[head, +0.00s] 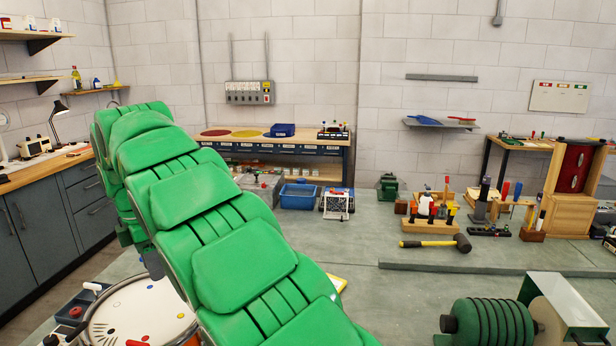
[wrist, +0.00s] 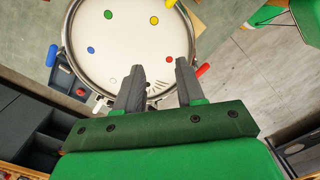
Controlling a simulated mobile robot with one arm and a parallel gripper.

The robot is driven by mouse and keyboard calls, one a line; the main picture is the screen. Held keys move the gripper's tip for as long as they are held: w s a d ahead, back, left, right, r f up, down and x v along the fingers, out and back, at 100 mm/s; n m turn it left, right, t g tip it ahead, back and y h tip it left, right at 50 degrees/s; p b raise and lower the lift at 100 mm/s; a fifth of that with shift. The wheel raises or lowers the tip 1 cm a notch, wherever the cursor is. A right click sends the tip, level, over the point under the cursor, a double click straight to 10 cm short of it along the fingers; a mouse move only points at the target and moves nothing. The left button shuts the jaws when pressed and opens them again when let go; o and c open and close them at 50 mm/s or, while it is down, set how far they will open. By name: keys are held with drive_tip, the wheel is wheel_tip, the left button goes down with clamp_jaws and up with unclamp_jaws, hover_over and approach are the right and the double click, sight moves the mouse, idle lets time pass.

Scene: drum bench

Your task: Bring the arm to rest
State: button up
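My green arm crosses the head view from the lower middle up to the left, and its gripper is hidden there. In the wrist view my gripper (wrist: 160,66) has two dark grey fingers spread apart with nothing between them. The fingers are over the near edge of a round drum (wrist: 125,45) with a white head and metal rim. The drum also shows in the head view (head: 140,305), partly behind my arm. Coloured dots are on its head. I cannot tell the height of the fingers above it.
A mallet (head: 436,243) lies on the grey bench at right, near a wooden tool block (head: 430,227). A green ribbed roller (head: 490,322) stands at front right. A blue bin (head: 299,196) is at the back. The middle of the bench is mostly clear.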

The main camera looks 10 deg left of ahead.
drive_tip(key=w+d+r+m, duration=0.15)
drive_tip(key=d+m, duration=0.25)
drive_tip(key=d, duration=0.5)
drive_tip(key=w+d+r+m, duration=0.1)
drive_tip(key=w+d+m, duration=0.15)
drive_tip(key=d, duration=0.55)
drive_tip(key=s+d+m, duration=0.3)
drive_tip(key=d+m, duration=0.1)
drive_tip(key=d, duration=0.4)
drive_tip(key=s+d+f+m+g, duration=0.1)
drive_tip(key=s+d+m, duration=0.15)
drive_tip(key=d, duration=0.55)
drive_tip(key=s+d+m, duration=0.3)
drive_tip(key=d+m, duration=0.1)
drive_tip(key=d, duration=0.4)
drive_tip(key=s+d+f+m, duration=0.3)
drive_tip(key=s+d, duration=0.1)
drive_tip(key=s, duration=0.3)
drive_tip(key=s+d+f+m, duration=0.3)
drive_tip(key=s+d+m, duration=0.1)
drive_tip(key=s, duration=0.4)
drive_tip(key=s+d+f+m+g, duration=0.1)
drive_tip(key=s+d+f+m, duration=0.2)
drive_tip(key=s+d, duration=0.2)
drive_tip(key=shift+s+d+f+m, duration=0.25)
drive_tip(key=shift+s+f+m, duration=0.15)
drive_tip(key=shift+s, duration=0.8)
